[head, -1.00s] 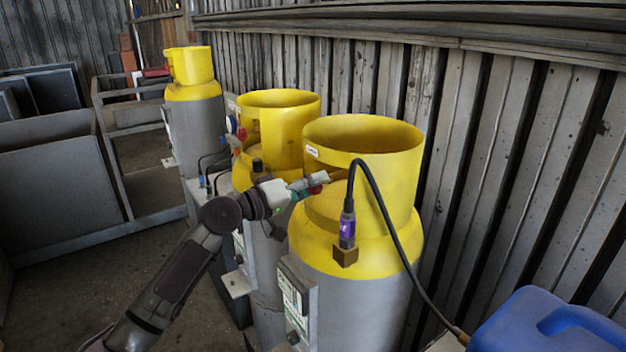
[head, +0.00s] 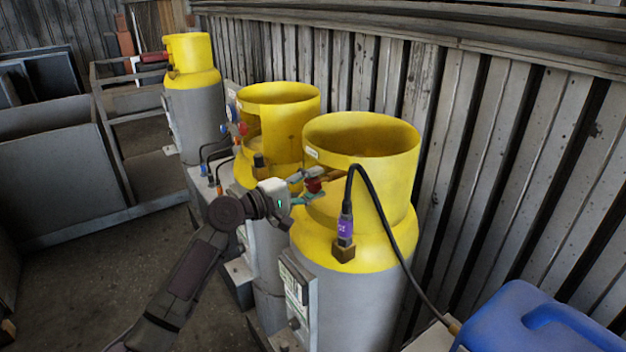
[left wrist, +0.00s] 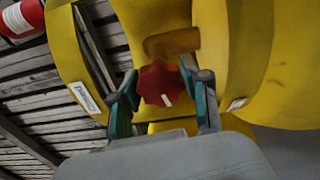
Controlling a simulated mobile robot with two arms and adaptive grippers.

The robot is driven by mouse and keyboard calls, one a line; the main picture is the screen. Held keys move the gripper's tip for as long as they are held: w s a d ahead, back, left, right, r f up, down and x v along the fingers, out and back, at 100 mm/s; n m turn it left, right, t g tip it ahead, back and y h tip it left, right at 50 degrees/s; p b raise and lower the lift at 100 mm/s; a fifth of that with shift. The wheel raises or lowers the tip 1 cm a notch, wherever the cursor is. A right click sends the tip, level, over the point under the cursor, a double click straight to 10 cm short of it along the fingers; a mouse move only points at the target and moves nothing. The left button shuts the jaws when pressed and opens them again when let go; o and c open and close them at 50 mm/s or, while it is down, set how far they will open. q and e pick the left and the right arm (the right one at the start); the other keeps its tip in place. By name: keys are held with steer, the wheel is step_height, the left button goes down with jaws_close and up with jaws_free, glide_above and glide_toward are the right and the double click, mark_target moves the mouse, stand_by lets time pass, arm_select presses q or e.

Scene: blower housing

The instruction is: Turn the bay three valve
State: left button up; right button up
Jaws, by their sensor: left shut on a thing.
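The red valve knob (head: 314,185) sits in the opening of the nearest cylinder's yellow collar (head: 365,135). In the left wrist view the knob (left wrist: 161,82) shows a white mark and sits on a brown valve body (left wrist: 172,42). My left gripper (head: 306,188) has its teal fingers on both sides of the knob. In the left wrist view the gripper (left wrist: 163,90) is shut on the knob, one finger on each side. A small label (head: 312,153) on the collar is too small to read in the head view. My right gripper is not in view.
A second yellow-topped cylinder (head: 278,105) and a third (head: 190,95) stand farther back. A black hose (head: 385,225) with a purple-banded fitting (head: 345,228) hangs over the nearest cylinder. A blue container (head: 540,318) is at lower right. A corrugated wall (head: 500,160) runs behind.

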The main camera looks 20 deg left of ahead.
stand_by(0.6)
arm_select(q)
steer(key=o, duration=1.2)
steer(key=shift+a, duration=0.1)
steer(key=shift+c, duration=0.2)
steer(key=v, duration=1.2)
